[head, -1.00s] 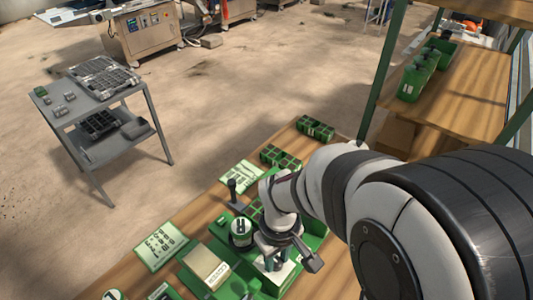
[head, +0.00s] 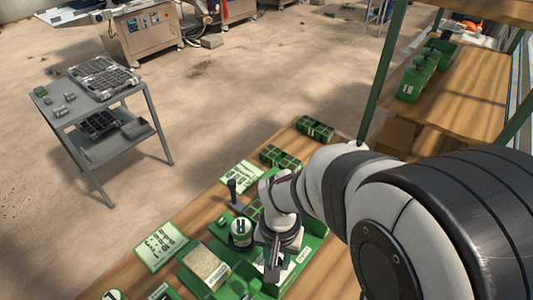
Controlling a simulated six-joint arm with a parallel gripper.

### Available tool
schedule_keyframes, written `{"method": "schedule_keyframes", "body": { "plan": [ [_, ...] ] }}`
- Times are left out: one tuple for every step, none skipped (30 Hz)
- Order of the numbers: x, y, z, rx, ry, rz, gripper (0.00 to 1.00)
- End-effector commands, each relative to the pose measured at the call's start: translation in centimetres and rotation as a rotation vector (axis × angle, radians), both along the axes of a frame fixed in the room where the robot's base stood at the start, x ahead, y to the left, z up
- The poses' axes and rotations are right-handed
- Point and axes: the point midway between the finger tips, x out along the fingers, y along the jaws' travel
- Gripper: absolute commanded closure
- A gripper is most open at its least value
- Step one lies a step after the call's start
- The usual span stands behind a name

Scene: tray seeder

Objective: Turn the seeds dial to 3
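The green tray seeder (head: 315,247) stands on the wooden bench at the bottom centre. My gripper (head: 273,274) points down over its pale front panel (head: 288,274). The fingers show nearly edge-on as a narrow dark shape, so I cannot tell whether they are open or shut, or touching anything. I cannot make out the seeds dial or its setting; the gripper covers part of the panel.
A black upright handle (head: 232,190) rises behind the round part. A seed-filled box (head: 207,265) and a printed card (head: 160,246) lie to the left. Another card (head: 242,176) and green cell trays (head: 281,158) lie behind. A green post (head: 384,75) stands at right.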

Motion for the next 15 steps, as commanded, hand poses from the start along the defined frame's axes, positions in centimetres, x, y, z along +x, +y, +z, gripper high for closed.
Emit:
{"method": "schedule_keyframes", "body": {
  "plan": [
    [0.00,0.01,0.05,0.000,0.000,-0.021,1.00],
    [0.00,0.01,0.05,0.000,0.000,-0.034,1.00],
    [0.00,0.01,0.05,0.001,0.000,-0.048,1.00],
    [0.00,0.01,0.05,0.001,0.000,-0.059,1.00],
    [0.00,0.01,0.05,0.001,0.000,-0.068,1.00],
    [0.00,0.01,0.05,0.001,0.000,-0.079,1.00],
    [0.00,0.01,0.05,0.001,0.000,-0.086,1.00],
    [0.00,0.01,0.05,0.001,0.000,-0.093,1.00],
    [0.00,0.01,0.05,0.001,0.000,-0.099,1.00],
    [0.00,0.01,0.05,0.001,0.000,-0.103,1.00],
    [0.01,0.01,0.05,0.001,0.000,-0.107,1.00],
    [0.01,0.01,0.05,0.001,0.000,-0.111,1.00],
    [0.01,0.01,0.05,0.001,0.000,-0.113,1.00],
    [0.01,0.01,0.05,0.001,0.000,-0.115,1.00],
    [0.01,0.01,0.05,0.001,0.000,-0.117,1.00]
  ]
}}
